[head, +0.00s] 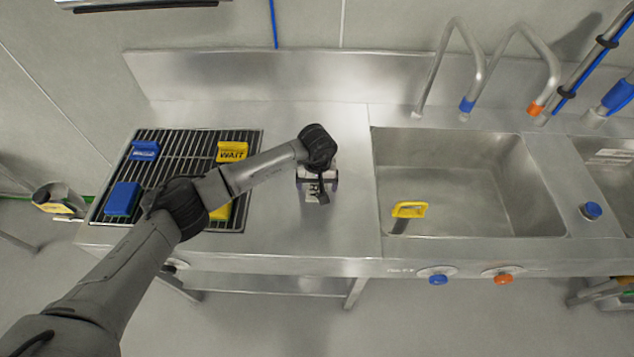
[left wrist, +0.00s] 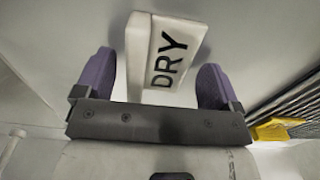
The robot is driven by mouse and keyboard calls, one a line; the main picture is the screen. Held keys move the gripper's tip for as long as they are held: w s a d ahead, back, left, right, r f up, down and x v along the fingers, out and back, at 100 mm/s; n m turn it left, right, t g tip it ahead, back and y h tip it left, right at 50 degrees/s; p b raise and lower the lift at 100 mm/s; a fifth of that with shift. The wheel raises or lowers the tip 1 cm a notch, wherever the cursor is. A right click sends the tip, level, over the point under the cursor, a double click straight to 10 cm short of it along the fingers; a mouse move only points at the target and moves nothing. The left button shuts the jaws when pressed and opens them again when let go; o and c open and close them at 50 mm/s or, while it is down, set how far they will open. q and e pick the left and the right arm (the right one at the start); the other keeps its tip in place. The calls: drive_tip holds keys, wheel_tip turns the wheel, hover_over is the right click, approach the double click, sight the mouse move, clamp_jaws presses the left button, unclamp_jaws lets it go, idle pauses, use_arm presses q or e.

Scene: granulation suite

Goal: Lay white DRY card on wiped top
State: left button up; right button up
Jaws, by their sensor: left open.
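The white DRY card (left wrist: 168,52) is a thick block with black letters, with its lettered face showing in the left wrist view. It appears to be on the bare steel top (head: 345,225), left of the sink. My left gripper (head: 318,185) is over that spot, pointing down. In the left wrist view my left gripper (left wrist: 155,82) is open, with one purple finger on each side of the card. A narrow gap shows at the left finger; contact at the right finger is unclear. In the head view the wrist hides most of the card. My right gripper is not in view.
A black wire rack (head: 185,180) at the left holds blue blocks (head: 122,198) and a yellow WAIT card (head: 232,151). The steel around my gripper is clear.

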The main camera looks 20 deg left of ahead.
sight(318, 188)
use_arm(q)
drive_tip(key=shift+r, duration=0.4)
wheel_tip(318, 188, up, 12)
drive_tip(key=shift+f+p, duration=0.25)
drive_tip(key=shift+p, duration=0.1)
drive_tip(key=shift+d, duration=0.1)
